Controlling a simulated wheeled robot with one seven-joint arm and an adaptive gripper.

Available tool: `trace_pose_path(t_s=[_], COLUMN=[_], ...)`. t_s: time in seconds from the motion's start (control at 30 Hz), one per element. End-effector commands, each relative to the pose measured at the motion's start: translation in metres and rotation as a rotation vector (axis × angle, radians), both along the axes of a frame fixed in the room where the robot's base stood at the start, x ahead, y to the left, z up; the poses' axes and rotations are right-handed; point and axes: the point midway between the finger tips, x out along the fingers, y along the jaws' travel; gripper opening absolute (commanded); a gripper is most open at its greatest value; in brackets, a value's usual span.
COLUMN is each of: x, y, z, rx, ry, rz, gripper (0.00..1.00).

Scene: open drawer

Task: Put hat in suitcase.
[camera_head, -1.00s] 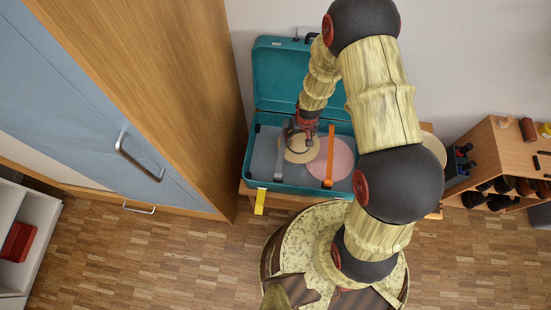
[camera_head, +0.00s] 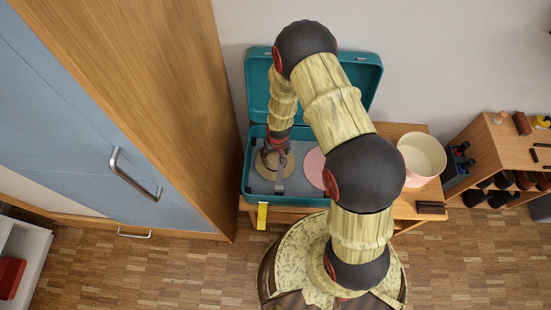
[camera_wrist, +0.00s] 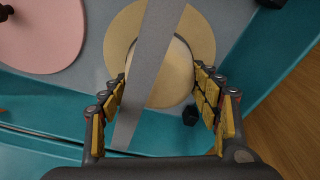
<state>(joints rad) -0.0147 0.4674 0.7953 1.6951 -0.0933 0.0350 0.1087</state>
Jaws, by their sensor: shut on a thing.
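The teal suitcase (camera_head: 257,92) stands open on a wooden table, its lid raised at the back. The tan round hat (camera_head: 289,162) is inside the left part of its grey-lined base. A grey strap (camera_wrist: 158,50) crosses over the hat (camera_wrist: 203,38) in the wrist view. My gripper (camera_head: 276,151) reaches down into the suitcase and is shut on the hat. Its fingers (camera_wrist: 160,85) are on both sides of the raised crown in the wrist view. A flat pink disc (camera_head: 312,167) lies to the right of the hat, partly hidden by my arm.
A cream pot (camera_head: 422,158) stands right of the suitcase on the table (camera_head: 400,209), with a small dark object (camera_head: 431,207) in front. A yellow tag (camera_head: 262,216) hangs at the suitcase's front. A tall cabinet (camera_head: 180,120) is close on the left; a wooden shelf (camera_head: 500,150) is right.

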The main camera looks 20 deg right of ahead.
Motion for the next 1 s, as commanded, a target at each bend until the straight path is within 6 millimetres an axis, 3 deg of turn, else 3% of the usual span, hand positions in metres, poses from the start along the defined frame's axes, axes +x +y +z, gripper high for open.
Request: trace_pose_path(t_s=[0.03, 0.1, 0.5, 0.53, 0.83, 1.0], x=[0.0, 0.0, 0.0, 0.0, 0.0, 0.0], y=[0.0, 0.0, 0.0, 0.0, 0.0, 0.0], z=[-0.013, -0.02, -0.023, -0.023, -0.022, -0.022], rx=[0.0, 0.0, 0.0, 0.0, 0.0, 0.0], ry=[0.001, 0.0, -0.001, -0.001, -0.001, -0.001], rz=[0.001, 0.0, 0.0, 0.0, 0.0, 0.0], gripper=[0.36, 0.36, 0.36, 0.64, 0.81, 0.81])
